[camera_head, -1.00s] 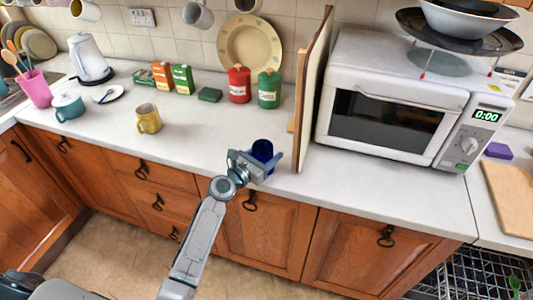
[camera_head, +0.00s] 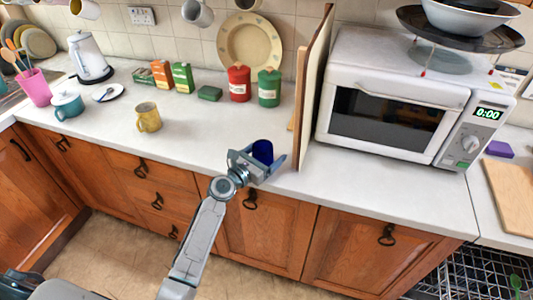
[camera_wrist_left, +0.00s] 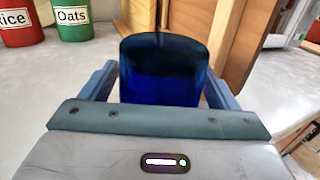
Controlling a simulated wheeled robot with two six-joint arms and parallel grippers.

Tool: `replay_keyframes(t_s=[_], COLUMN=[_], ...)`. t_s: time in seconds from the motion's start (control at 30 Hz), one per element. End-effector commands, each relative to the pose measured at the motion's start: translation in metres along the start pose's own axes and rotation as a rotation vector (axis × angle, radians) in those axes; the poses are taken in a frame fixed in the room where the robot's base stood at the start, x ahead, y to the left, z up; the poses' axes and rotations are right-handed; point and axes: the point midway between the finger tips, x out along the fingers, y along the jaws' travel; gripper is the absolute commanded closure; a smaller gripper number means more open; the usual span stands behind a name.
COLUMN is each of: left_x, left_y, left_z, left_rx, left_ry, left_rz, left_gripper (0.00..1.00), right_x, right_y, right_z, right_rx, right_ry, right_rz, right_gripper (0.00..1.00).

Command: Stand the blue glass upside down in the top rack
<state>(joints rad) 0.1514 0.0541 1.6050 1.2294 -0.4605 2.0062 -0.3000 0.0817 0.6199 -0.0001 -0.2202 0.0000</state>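The blue glass (camera_head: 263,151) stands on the worktop near its front edge, just left of the upright wooden boards. It is dark blue; the wrist view (camera_wrist_left: 163,70) shows its side close up. My left gripper (camera_head: 264,162) is at the glass, with one finger on either side of it. In the left wrist view the fingers (camera_wrist_left: 160,82) look spread, with a narrow gap showing beside the glass on the left. The glass's lower part is hidden by the gripper. A dark wire rack (camera_head: 470,275) shows at the lower right. My right gripper is not in view.
The wooden boards (camera_head: 314,85) stand close to the right of the glass, beside the white microwave (camera_head: 400,100). A yellow mug (camera_head: 148,118) stands to the left. Red (camera_head: 239,84) and green (camera_head: 268,88) canisters stand behind.

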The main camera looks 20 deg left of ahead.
Motion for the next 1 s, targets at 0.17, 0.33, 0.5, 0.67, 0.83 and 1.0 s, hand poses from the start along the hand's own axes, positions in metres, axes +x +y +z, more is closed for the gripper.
replay_keyframes(t_s=[0.17,0.33,0.5,0.67,0.83,1.0], left_x=[0.000,-0.013,-0.046,-0.078,-0.100,-0.108], left_y=[0.000,0.001,0.000,0.000,0.000,0.000], left_z=[-0.001,-0.002,-0.003,-0.003,-0.002,0.000], left_rx=[-0.001,0.001,0.004,0.002,0.001,0.000], left_ry=[0.001,0.002,0.003,0.004,0.002,0.000], left_rz=[0.000,0.000,0.000,-0.001,0.000,0.000], left_gripper=[0.17,0.17,0.17,0.17,0.17,0.17], right_x=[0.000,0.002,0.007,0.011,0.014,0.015], right_y=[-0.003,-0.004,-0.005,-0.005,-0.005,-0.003], right_z=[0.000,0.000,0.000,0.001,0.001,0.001], right_rx=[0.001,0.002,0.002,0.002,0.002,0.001], right_ry=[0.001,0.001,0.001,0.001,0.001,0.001], right_rz=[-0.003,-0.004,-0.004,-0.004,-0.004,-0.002], right_gripper=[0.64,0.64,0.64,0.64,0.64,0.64])
